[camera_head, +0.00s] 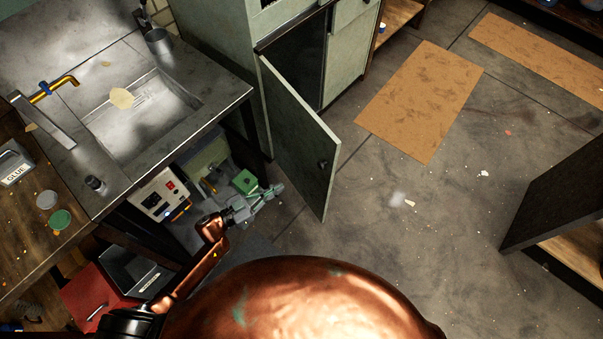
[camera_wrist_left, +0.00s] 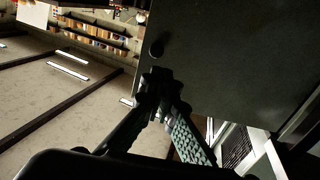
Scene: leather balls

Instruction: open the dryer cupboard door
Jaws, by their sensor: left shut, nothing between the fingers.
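The dryer cupboard (camera_head: 345,62) is grey-green and stands at the top middle of the head view. Its door (camera_head: 298,135) stands swung out from the dark opening, with a round dark knob (camera_head: 322,165) near its free edge. In the left wrist view the door (camera_wrist_left: 235,60) is a dark panel at upper right, and the knob (camera_wrist_left: 157,48) shows just beyond the fingertips. My left gripper (camera_head: 279,188) is shut and empty, to the left of the door's free edge in the head view. Contact with the door cannot be told. My right gripper is not in view.
A metal sink counter (camera_head: 60,110) stands left of the door, with a white control box (camera_head: 158,195) and clutter beneath. A red box (camera_head: 92,297) sits at lower left. Open floor with a brown mat (camera_head: 420,100) lies to the right, and a dark shelf unit (camera_head: 560,200) at far right.

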